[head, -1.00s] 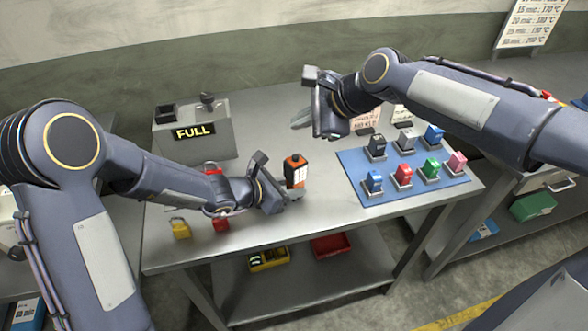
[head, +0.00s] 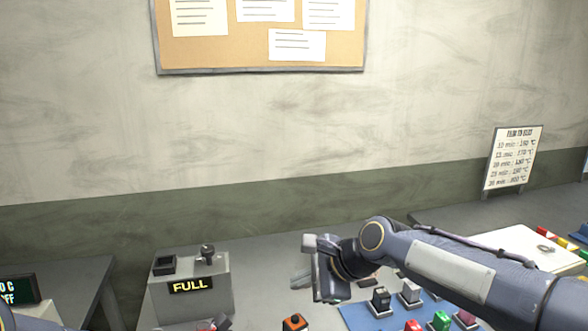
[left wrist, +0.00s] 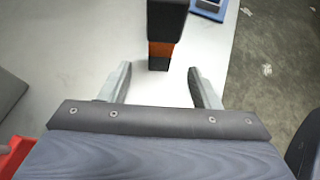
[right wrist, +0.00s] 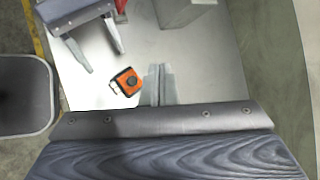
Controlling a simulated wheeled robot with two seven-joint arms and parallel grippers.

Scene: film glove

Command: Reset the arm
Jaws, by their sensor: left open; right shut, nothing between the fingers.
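My right gripper (head: 303,277) reaches in over the table at the centre of the head view. In the right wrist view its fingers (right wrist: 158,84) are together with nothing between them. My left gripper is mostly below the edge of the head view. In the left wrist view it (left wrist: 160,84) is open, with a black and orange device (left wrist: 160,48) just beyond the fingertips, apart from them. The orange top of this device (head: 294,322) shows at the bottom of the head view. It also shows in the right wrist view (right wrist: 127,82), standing between the two grippers.
A grey box labelled FULL (head: 190,287) stands at the table's back left. A blue mat (head: 358,317) with several coloured blocks lies under my right arm. A temperature sign (head: 513,158) stands at right. A cork board (head: 260,52) hangs on the wall.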

